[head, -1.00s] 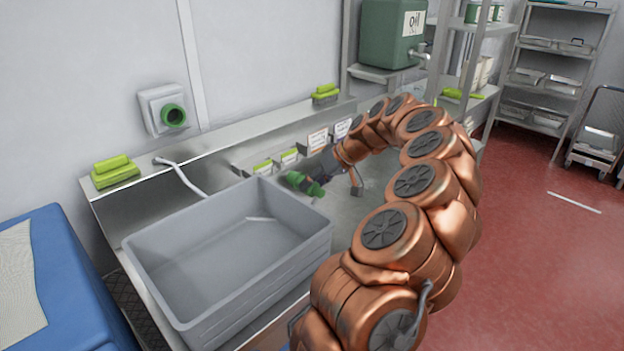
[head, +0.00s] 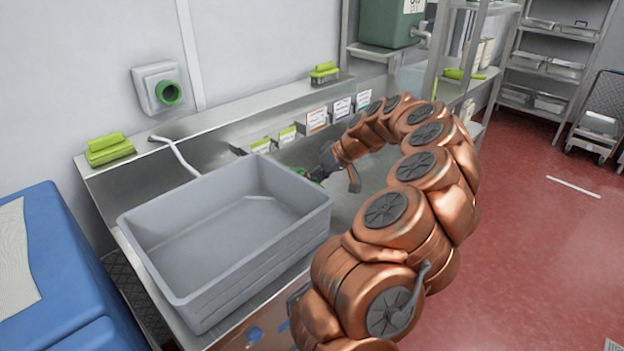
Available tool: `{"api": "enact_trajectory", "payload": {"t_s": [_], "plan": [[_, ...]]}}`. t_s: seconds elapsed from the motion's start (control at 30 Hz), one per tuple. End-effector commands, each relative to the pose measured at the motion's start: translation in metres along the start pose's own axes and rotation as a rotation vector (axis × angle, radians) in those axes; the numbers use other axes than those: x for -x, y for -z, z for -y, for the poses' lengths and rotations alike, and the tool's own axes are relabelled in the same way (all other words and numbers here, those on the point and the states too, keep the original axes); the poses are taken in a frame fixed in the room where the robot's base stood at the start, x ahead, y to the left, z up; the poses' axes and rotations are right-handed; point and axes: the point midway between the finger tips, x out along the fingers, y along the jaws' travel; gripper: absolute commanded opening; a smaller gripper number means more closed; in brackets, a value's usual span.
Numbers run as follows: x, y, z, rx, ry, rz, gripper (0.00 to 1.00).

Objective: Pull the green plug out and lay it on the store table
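The green plug (head: 317,173) shows as a small green piece at the end of my arm, just beyond the right rear rim of the grey tub. The rim hides part of it. My gripper (head: 325,167) is small and dark in the head view, and it appears shut on the plug. Its fingers cannot be made out clearly. The plug is over or on the steel table (head: 345,208); I cannot tell whether it touches the top. A grey wall socket box with a green ring (head: 168,92) is on the wall at left, apart from the plug.
The large grey tub (head: 225,245) stands left of my arm. Green-handled brushes (head: 108,150) and (head: 324,73) lie on the back ledge. Label cards (head: 316,119) line the ledge front. A blue container (head: 50,270) is at left. The red floor (head: 530,240) at right is open.

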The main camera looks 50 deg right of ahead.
Motion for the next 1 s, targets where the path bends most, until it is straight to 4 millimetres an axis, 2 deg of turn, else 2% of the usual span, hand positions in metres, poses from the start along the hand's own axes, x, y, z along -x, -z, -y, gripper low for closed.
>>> {"api": "enact_trajectory", "payload": {"t_s": [0.07, 0.1, 0.37, 0.6, 0.83, 1.0], "plan": [[0.0003, 0.0003, 0.0001, 0.0, 0.0, 0.0, 0.09], [0.0003, 0.0003, 0.0001, 0.0, 0.0, 0.0, 0.48], [0.0003, 0.0003, 0.0002, 0.0, 0.0, 0.0, 0.75], [0.0002, 0.0001, 0.0001, 0.0, 0.0, 0.0, 0.76], [0.0002, 0.0002, 0.0001, 0.0, 0.0, 0.0, 1.0], [0.0002, 0.0002, 0.0001, 0.0, 0.0, 0.0, 1.0]]}}
